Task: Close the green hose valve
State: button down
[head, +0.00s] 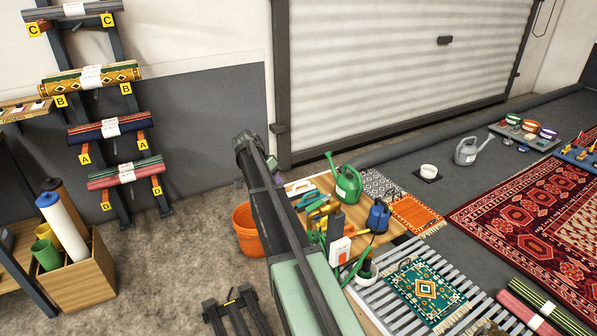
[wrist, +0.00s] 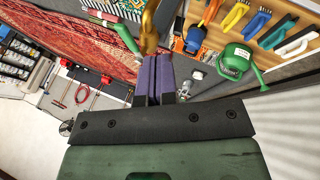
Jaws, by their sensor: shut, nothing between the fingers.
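My gripper (wrist: 159,60) shows in the wrist view, its two purple fingers side by side and shut with nothing between them. A curved gold-coloured piece (wrist: 149,28) shows just beyond the fingertips; I cannot tell whether it is part of a valve or whether the fingers touch it. I cannot pick out the green hose valve for certain in either view. In the head view my arm crosses the middle and hides part of the work table, and the fingertips are not clear there.
A green watering can (head: 348,184), a blue can (head: 379,216) and several tools crowd the table beside my arm. An orange bucket (head: 248,232) stands on the floor to its left. A slatted bench (head: 385,305) holds a small green rug (head: 426,291). Patterned rugs lie right.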

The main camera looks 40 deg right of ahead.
aim_at(319, 202)
notch_tip(319, 202, up, 3)
jog(key=w+d+m, duration=0.2)
jog(key=d, duration=0.1)
jog(key=s+d+f+b, duration=0.4)
jog(key=s+f+b, duration=0.4)
jog(key=s, duration=0.1)
jog(key=shift+d+f+g, duration=0.2)
jog(key=shift+f+g, duration=0.15)
jog(key=shift+g, duration=0.05)
jog(key=shift+h, duration=0.3)
